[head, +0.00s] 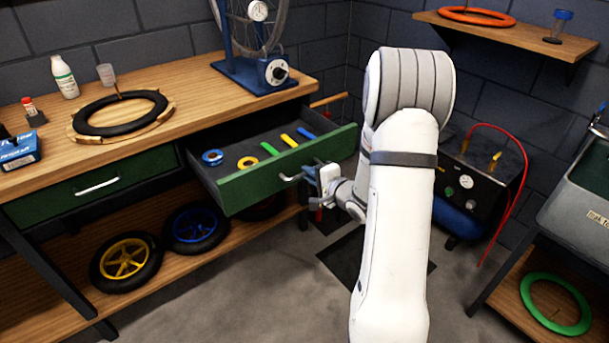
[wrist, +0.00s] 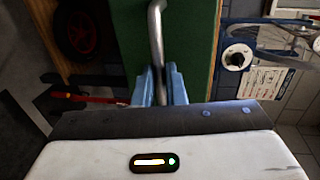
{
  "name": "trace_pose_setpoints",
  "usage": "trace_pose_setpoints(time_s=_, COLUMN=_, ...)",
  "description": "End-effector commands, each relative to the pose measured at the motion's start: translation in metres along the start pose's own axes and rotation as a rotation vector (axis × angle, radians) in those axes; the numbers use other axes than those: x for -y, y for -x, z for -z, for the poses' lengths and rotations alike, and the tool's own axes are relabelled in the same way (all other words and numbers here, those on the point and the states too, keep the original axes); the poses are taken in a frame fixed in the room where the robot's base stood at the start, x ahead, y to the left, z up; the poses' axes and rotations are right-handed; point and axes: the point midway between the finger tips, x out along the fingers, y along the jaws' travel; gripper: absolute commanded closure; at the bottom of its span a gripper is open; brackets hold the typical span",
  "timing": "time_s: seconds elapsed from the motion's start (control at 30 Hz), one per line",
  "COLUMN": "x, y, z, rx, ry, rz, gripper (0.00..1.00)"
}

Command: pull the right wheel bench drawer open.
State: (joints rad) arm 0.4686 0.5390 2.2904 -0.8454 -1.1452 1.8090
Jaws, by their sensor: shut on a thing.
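The right wheel bench drawer (head: 285,182) has a green front and stands well out from the bench in the head view. Inside it lie a blue ring, an orange ring and several coloured levers. Its front also shows in the wrist view (wrist: 196,50). My gripper (head: 308,173) is at the drawer's front. In the wrist view my gripper (wrist: 161,88) has its blue fingers shut on the silver bar handle (wrist: 156,35). In the head view, the handle's right part is hidden by my gripper.
The left green drawer (head: 95,186) is closed. A black tyre (head: 120,113) and a blue wheel stand (head: 252,72) are on the bench top (head: 190,85). Wheels lie on the lower shelf. A compressor (head: 478,185) stands right of my arm. Floor in front of the bench is clear.

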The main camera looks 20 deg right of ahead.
Motion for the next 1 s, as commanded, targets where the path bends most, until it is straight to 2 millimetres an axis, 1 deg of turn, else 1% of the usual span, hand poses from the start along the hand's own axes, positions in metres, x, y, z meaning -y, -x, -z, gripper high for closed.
trace_pose_setpoints(time_s=0.03, x=0.001, y=0.000, z=0.005, rx=-0.015, ry=-0.001, rz=0.002, gripper=1.00)
trace_pose_setpoints(time_s=0.07, x=0.001, y=0.000, z=0.005, rx=-0.014, ry=-0.001, rz=0.002, gripper=0.88)
trace_pose_setpoints(time_s=0.3, x=0.001, y=-0.002, z=-0.001, rx=-0.001, ry=0.000, rz=0.002, gripper=0.68)
trace_pose_setpoints(time_s=0.53, x=0.001, y=-0.002, z=-0.004, rx=0.005, ry=0.000, rz=0.001, gripper=0.68)
trace_pose_setpoints(time_s=0.63, x=0.002, y=0.004, z=-0.003, rx=0.003, ry=0.000, rz=0.001, gripper=0.68)
trace_pose_setpoints(time_s=0.77, x=0.003, y=0.025, z=-0.003, rx=0.002, ry=-0.001, rz=0.002, gripper=0.68)
trace_pose_setpoints(time_s=0.9, x=0.002, y=0.050, z=-0.003, rx=0.001, ry=-0.001, rz=0.001, gripper=0.68)
trace_pose_setpoints(time_s=1.0, x=0.002, y=0.064, z=-0.003, rx=0.001, ry=0.000, rz=0.001, gripper=0.68)
